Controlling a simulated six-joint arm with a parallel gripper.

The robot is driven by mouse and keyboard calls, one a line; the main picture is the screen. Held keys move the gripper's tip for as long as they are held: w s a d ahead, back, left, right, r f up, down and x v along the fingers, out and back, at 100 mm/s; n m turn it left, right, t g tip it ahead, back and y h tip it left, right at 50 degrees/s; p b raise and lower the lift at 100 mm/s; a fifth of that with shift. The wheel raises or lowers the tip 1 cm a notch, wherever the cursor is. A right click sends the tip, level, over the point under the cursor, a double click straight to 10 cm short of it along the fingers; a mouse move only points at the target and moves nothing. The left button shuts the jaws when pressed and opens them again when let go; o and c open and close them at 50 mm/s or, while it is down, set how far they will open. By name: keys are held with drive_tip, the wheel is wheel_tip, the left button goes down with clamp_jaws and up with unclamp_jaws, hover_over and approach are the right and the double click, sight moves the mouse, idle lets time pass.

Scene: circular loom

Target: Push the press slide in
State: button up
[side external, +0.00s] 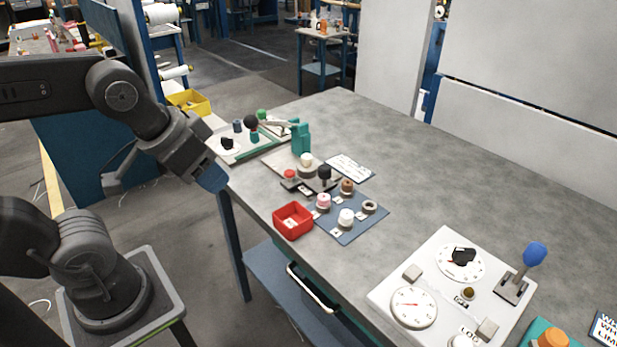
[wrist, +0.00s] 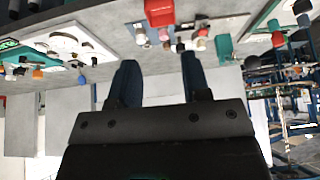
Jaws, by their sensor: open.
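A teal press-like upright (side external: 301,140) stands on a pale base on the grey table, with a white cylinder in front of it. It also shows in the wrist view (wrist: 224,47), which is upside down. A dark lever with a black knob (side external: 324,173) stands just in front of it. I cannot tell which part is the press slide or how far in it sits. My gripper (side external: 211,177) is off the table's left edge, apart from the press. In the wrist view my gripper (wrist: 159,60) has its two blue fingers apart with nothing between them.
A red bin (side external: 293,221) and a blue mat (side external: 348,223) with several small cylinders lie near the table's front edge. A white panel (side external: 430,315) with dials and a blue-knobbed lever (side external: 535,256) is nearer the camera. The far table surface is clear.

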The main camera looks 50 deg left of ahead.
drive_tip(key=shift+o, duration=0.8)
drive_tip(key=shift+w+r, duration=0.1)
drive_tip(key=shift+r, duration=0.05)
drive_tip(key=shift+o, duration=0.5)
drive_tip(key=w+r+n+g, duration=0.1)
drive_tip(key=w+r, duration=0.2)
drive_tip(key=w, duration=0.5)
drive_tip(key=shift+w+a+r+g, duration=0.2)
drive_tip(key=shift+a+r+g, duration=0.1)
drive_tip(key=shift+a+g, duration=0.1)
drive_tip(key=n+g, duration=0.2)
drive_tip(key=g, duration=0.2)
hover_over(325, 167)
wheel_tip(325, 167, down, 6)
wheel_tip(325, 167, down, 13)
drive_tip(key=shift+r, duration=0.15)
drive_tip(key=shift+c, duration=0.2)
clamp_jaws()
